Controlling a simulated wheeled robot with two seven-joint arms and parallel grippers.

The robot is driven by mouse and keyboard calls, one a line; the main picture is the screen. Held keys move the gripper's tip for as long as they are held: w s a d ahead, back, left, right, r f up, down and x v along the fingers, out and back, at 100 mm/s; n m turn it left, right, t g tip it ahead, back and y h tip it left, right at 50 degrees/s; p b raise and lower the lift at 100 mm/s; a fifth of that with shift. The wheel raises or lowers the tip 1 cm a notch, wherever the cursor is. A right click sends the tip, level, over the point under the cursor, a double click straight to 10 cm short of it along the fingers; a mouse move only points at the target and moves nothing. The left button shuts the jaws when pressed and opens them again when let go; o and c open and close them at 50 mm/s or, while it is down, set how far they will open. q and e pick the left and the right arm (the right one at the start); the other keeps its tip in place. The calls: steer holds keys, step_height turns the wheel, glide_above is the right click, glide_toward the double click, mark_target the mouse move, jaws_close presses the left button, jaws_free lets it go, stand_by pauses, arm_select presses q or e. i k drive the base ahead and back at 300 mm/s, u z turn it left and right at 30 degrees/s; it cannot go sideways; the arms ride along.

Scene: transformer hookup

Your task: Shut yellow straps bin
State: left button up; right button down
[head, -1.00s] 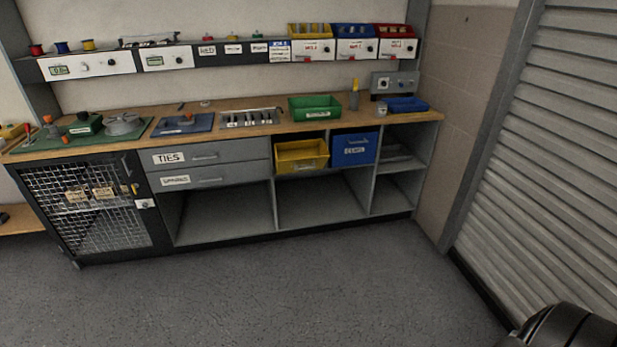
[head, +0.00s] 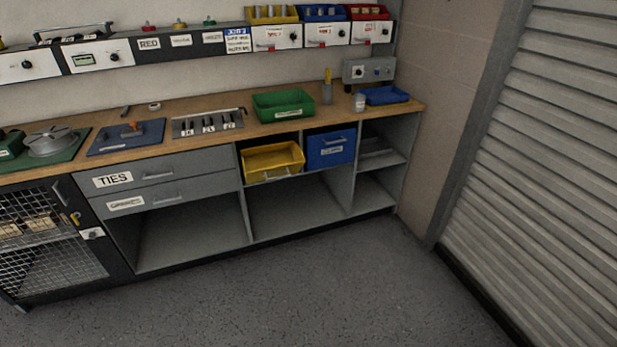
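The yellow bin (head: 273,161) sits in the upper cubby of the workbench, right of the drawers. It is tilted outward, so its open top and inside show, with a handle on its front. Its label is not readable. The blue bin (head: 331,147) beside it on the right stands more upright in its own cubby. Neither of my grippers is in view.
The bench top (head: 225,128) carries a green tray (head: 283,106), a blue tray (head: 386,95) and tools. Drawers (head: 165,171) and a mesh door (head: 48,240) are at left. A shutter (head: 540,170) stands at right. The floor (head: 290,290) in front is clear.

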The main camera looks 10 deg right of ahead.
mark_target(271, 162)
steer(key=u, duration=0.1)
steer(key=i, duration=0.8)
steer(key=u, duration=0.65)
steer(key=i, duration=0.35)
steer(key=u, duration=0.3)
